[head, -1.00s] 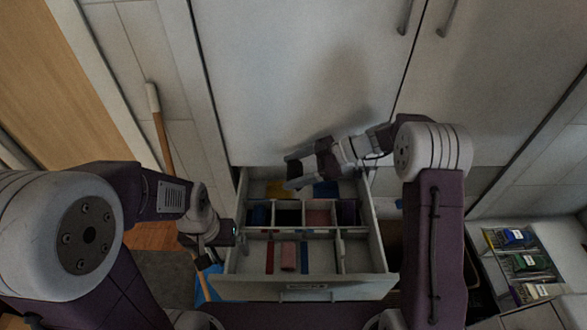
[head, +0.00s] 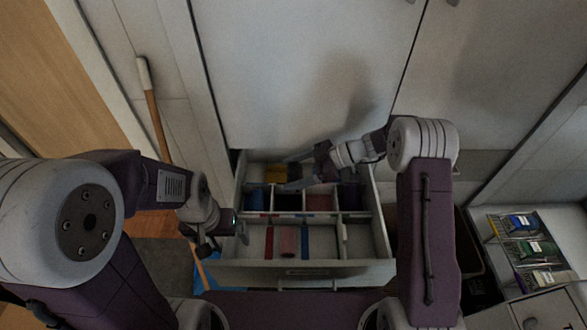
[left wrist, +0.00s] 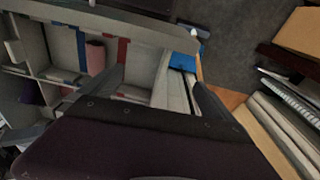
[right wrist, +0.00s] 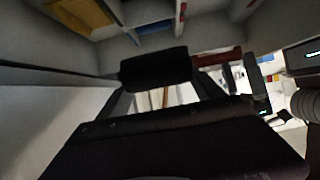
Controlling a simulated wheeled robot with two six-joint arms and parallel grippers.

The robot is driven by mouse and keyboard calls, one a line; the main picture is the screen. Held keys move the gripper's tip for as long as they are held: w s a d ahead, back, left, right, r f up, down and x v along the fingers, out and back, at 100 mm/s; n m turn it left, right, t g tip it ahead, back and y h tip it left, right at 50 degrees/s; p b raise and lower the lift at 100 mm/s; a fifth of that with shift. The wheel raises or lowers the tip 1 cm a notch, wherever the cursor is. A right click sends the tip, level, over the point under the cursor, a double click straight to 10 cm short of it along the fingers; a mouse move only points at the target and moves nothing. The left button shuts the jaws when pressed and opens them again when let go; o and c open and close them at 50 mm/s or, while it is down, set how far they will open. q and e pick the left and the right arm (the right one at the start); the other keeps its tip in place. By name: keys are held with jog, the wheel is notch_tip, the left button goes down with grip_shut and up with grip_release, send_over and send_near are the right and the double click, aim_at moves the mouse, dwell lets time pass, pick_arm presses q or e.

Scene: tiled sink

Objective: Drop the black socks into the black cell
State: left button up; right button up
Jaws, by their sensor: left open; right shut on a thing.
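My right gripper (head: 292,178) is shut on the black socks, a dark roll (right wrist: 155,68) between its fingers in the right wrist view. It holds them over the back of the open drawer (head: 320,272). The black cell (head: 288,202) is in the middle row, between the blue and pink cells, just below the gripper in the head view; the gripper partly covers it. My left gripper (head: 228,236) is open at the drawer's left side. In the left wrist view its fingers (left wrist: 158,92) are apart, with nothing visibly held.
A pink roll (head: 288,240) lies in the front compartment between red and blue strips; it also shows in the left wrist view (left wrist: 95,58). A broom (head: 155,115) leans at the left. A rack of packets (head: 525,245) stands at the right. Cabinet doors (head: 300,80) rise behind the drawer.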

jog(key=o, duration=1.4)
jog(key=v, duration=0.9)
